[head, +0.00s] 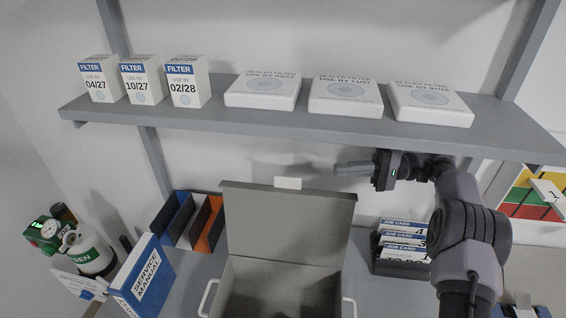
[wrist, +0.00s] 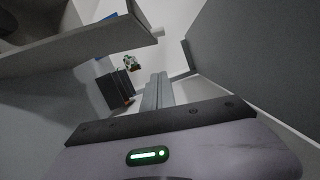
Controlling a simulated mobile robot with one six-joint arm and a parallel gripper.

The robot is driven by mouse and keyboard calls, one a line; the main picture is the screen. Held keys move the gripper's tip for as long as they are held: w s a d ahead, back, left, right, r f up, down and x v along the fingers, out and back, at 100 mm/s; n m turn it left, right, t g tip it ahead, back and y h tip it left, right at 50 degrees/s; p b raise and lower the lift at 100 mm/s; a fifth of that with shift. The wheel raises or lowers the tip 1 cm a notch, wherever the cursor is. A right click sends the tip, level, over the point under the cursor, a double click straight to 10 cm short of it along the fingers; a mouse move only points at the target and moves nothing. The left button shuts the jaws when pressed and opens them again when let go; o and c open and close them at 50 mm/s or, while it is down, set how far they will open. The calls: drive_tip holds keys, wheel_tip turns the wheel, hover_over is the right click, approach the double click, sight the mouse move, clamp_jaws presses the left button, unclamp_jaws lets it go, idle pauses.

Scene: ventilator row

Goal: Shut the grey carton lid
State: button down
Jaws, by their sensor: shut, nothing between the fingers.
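The grey carton (head: 318,278) stands open on the counter at the bottom middle of the head view, with its front cut off by the frame. Its grey lid (head: 285,222) stands upright at the back, with a white tab (head: 288,183) on the top edge. White handles show at both sides of the carton. My gripper (head: 340,169) is shut and empty. It points left, above and to the right of the lid's top edge in the picture, apart from the lid. The shut fingers also show in the wrist view (wrist: 158,90).
A shelf (head: 300,120) with filter boxes runs above my gripper. A job card rack (head: 402,245) stands right of the carton. A folder rack (head: 190,222), a blue service manual (head: 146,275) and a gas cylinder (head: 92,252) are to the left.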

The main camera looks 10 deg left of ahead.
sight(299, 178)
drive_tip(key=s+a+b, duration=0.1)
drive_tip(key=s+a, duration=0.1)
drive_tip(key=a, duration=0.1)
drive_tip(key=s+a+r+b, duration=0.1)
drive_tip(key=s+a, duration=0.1)
drive_tip(key=a, duration=0.1)
drive_tip(key=s+a+b, duration=0.1)
drive_tip(key=s+a, duration=0.2)
drive_tip(key=a, duration=0.1)
drive_tip(key=shift+s+r, duration=0.1)
drive_tip(key=shift+r, duration=0.15)
